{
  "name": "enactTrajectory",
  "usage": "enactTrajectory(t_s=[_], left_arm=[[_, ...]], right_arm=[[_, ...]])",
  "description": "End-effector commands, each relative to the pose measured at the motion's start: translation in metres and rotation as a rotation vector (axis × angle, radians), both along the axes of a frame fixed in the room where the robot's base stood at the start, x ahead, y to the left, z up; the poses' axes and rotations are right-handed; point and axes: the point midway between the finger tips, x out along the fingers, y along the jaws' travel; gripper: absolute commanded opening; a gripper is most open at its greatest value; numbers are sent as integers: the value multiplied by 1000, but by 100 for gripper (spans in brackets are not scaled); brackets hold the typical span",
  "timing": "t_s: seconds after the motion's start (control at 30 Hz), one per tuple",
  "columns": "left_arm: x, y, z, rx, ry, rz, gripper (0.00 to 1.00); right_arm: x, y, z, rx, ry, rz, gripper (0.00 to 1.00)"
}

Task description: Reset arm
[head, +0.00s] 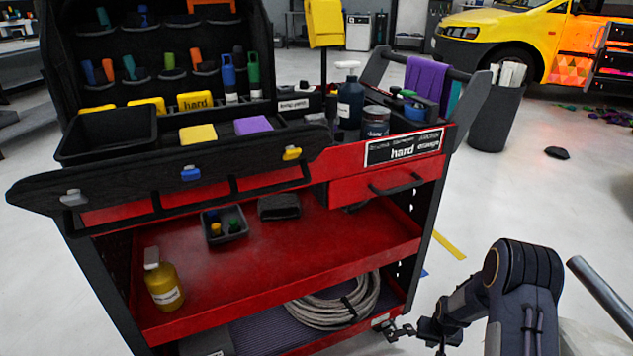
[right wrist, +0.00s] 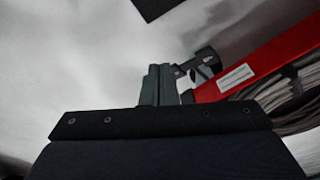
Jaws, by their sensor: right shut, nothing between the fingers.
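My right arm comes in at the lower right of the head view. Its gripper (head: 402,332) is small there, low beside the right end of the red cart's bottom shelf. In the right wrist view the two dark fingers (right wrist: 160,85) stand together, shut with nothing between them. The cart's red edge with a white label (right wrist: 236,77) lies to the right of the fingers. I cannot tell whether the gripper touches the cart. My left gripper is not in view.
The red tool cart (head: 290,245) fills the left and middle. Its bottom shelf holds a coiled hose (head: 330,308); a yellow bottle (head: 163,283) stands on the middle shelf. A dark bin (head: 495,118) and yellow car (head: 515,35) are behind. Floor right of the cart is mostly clear.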

Motion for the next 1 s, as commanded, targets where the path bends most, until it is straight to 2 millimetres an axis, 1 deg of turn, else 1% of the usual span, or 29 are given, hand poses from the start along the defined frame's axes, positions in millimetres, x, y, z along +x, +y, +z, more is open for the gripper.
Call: enactTrajectory(t_s=[0.03, 0.17, 0.27, 0.37, 0.4, 0.47, 0.5, 0.57, 0.6, 0.67, 0.7, 0.77, 0.8, 0.83, 0.9, 1.0], left_arm=[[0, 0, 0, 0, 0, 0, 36], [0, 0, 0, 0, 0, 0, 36], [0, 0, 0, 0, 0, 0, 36], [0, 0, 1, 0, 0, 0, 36], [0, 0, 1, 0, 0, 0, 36], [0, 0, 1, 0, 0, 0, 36], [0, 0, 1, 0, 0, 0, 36], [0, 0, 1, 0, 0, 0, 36], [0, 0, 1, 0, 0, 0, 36], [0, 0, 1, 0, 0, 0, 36], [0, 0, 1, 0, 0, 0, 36], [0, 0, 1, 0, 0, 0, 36], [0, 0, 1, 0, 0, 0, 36], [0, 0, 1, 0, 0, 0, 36], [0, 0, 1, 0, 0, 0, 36], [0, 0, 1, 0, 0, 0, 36]], right_arm=[[1, 0, 13, 8, -8, -6, 0], [-1, 1, 49, 34, -25, -23, 0], [-6, 3, 83, 59, -41, -35, 0], [-15, 7, 124, 93, -63, -44, 0], [-20, 10, 143, 108, -74, -47, 0], [-32, 15, 176, 136, -94, -46, 0], [-43, 20, 197, 155, -108, -44, 0], [-61, 28, 228, 184, -126, -36, 0], [-74, 33, 247, 201, -140, -31, 0], [-95, 42, 272, 225, -161, -16, 0], [-111, 48, 287, 240, -174, -6, 0], [-134, 58, 307, 258, -194, 13, 0], [-151, 64, 319, 270, -207, 25, 0], [-163, 68, 325, 277, -216, 36, 0], [-189, 78, 337, 288, -234, 58, 0], [-218, 89, 346, 297, -255, 87, 0]])
